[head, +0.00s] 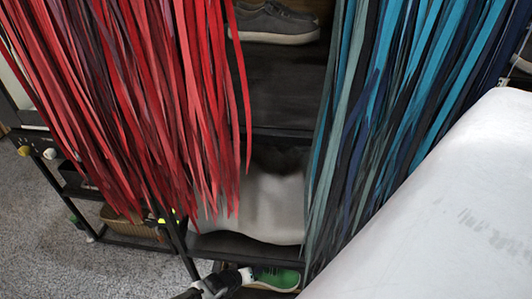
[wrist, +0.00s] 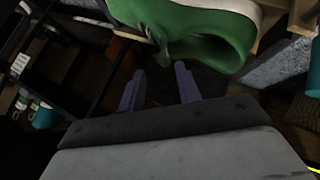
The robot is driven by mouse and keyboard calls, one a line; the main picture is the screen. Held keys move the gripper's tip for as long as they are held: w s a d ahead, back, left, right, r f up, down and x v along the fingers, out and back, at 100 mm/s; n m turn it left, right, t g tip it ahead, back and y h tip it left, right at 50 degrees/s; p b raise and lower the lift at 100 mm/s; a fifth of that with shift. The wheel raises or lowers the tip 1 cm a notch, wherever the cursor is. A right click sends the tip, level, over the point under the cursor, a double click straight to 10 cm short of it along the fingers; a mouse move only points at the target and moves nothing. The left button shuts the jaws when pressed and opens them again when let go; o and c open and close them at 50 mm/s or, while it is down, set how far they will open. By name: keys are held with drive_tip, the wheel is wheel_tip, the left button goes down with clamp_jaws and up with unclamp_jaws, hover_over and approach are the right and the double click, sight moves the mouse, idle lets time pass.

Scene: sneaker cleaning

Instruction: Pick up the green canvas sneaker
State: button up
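The green canvas sneaker (head: 277,277) sits low at the shelf unit, at the bottom edge of the head view, with part of it cut off. It is close up at the top of the wrist view (wrist: 207,32), with its pale sole edge above and its dark opening showing. My gripper (wrist: 159,68) has its two purplish fingers apart, with nothing between them. The fingertips are just below the sneaker in the wrist picture; I cannot tell whether they touch it.
Red strips (head: 150,100) and blue strips (head: 410,90) hang in front of the dark shelf unit. A grey sneaker (head: 275,22) is on an upper shelf. A pale, bulky thing (head: 265,208) fills a lower shelf. Grey floor (head: 60,230) is open at the left.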

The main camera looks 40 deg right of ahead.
drive_tip(key=x, duration=0.7)
drive_tip(key=shift+s+f+b, duration=0.1)
drive_tip(key=shift+f+b, duration=0.2)
clamp_jaws()
